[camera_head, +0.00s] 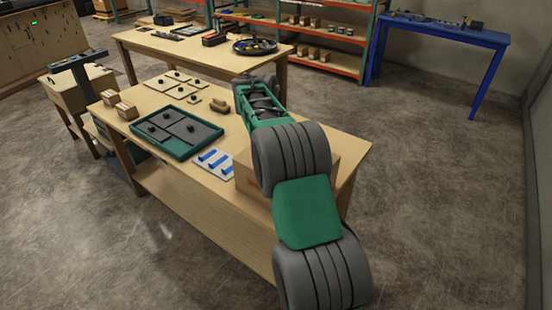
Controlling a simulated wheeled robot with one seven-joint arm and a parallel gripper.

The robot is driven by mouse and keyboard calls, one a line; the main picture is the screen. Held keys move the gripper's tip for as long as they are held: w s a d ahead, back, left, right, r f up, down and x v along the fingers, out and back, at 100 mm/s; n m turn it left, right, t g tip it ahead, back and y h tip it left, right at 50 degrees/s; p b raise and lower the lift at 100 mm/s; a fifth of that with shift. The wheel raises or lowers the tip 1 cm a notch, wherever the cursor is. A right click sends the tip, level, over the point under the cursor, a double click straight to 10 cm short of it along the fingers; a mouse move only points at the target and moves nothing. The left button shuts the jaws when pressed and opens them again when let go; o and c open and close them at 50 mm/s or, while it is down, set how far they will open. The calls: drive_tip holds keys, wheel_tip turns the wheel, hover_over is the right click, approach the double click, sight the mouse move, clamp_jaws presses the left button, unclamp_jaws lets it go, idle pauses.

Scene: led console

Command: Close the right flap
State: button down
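My arm reaches from the bottom right over the near wooden table (200,205). My gripper (254,88) is at its far end, above the table's back edge; its fingers are too small and covered to show whether they are open. A tan box (321,162) stands at the table's right end, mostly hidden behind my arm; part of it shows left of the arm. I cannot make out a right flap or its state. A green tray (152,146) with dark panels and black knobs lies left of the arm.
A white board with blue bars (214,163) lies beside the box. Pale knobbed plates (181,88), a brown piece (220,104) and small boxes (126,110) lie on the table. A second table (140,45), shelves and a blue table (440,27) stand behind. Floor at right is clear.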

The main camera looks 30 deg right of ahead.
drive_tip(key=shift+w+f+p, duration=0.2)
drive_tip(key=shift+f+p, duration=0.2)
drive_tip(key=shift+f, duration=0.1)
drive_tip(key=shift+a, duration=0.1)
idle(0.3)
